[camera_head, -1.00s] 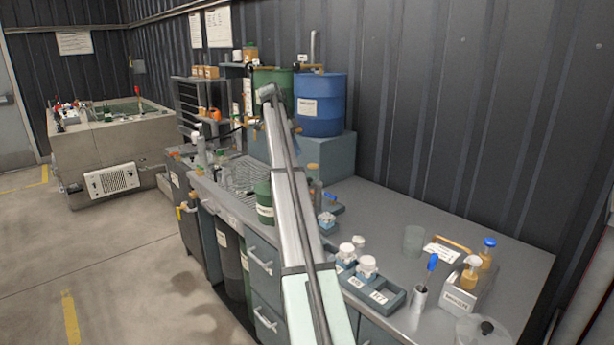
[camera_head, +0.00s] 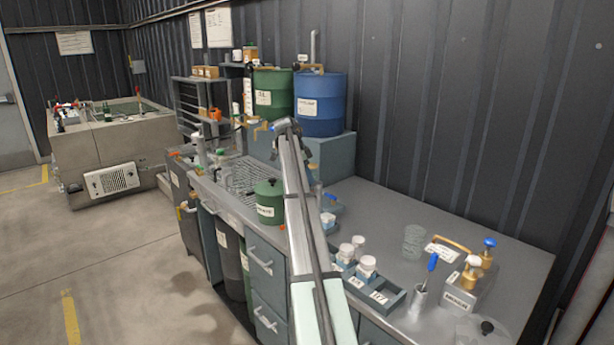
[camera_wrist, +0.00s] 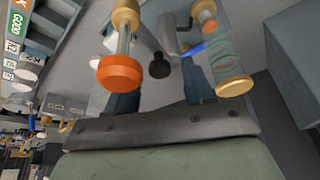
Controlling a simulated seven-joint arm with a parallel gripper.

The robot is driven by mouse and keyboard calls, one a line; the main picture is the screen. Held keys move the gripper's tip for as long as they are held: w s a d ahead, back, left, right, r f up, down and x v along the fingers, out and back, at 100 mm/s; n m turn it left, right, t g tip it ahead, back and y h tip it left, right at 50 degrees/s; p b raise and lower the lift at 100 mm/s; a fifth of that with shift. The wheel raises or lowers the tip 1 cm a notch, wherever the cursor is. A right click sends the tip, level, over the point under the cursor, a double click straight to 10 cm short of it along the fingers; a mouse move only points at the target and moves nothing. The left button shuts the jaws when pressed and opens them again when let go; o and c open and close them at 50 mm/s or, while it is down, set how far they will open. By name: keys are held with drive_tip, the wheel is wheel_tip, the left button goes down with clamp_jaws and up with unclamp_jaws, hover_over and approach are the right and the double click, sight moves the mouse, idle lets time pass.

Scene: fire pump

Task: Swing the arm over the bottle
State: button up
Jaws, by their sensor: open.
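In the wrist view, my gripper (camera_wrist: 160,92) is open and empty, with its two blue-grey fingers apart. Between and beyond them are a clear vessel with an orange-red cap (camera_wrist: 120,72), a black knob (camera_wrist: 160,66), a blue-tipped lever (camera_wrist: 193,48) and a clear green-tinted vessel with a gold cap (camera_wrist: 232,82). I cannot tell which of these is the bottle, or which part is the arm. In the head view, my own arm covers most of this small apparatus; a blue tip (camera_head: 330,196) shows beside it. The fingertips cannot be made out there.
A green canister (camera_head: 269,203) stands left of my arm. On the right are a rack of white-capped jars (camera_head: 367,268), a metal cup with a blue-handled tool (camera_head: 418,300), a clear glass (camera_head: 413,241) and gold-topped dispensers (camera_head: 473,275). Blue (camera_head: 320,108) and green (camera_head: 273,95) drums stand behind.

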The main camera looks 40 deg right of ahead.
clamp_jaws()
idle(0.5)
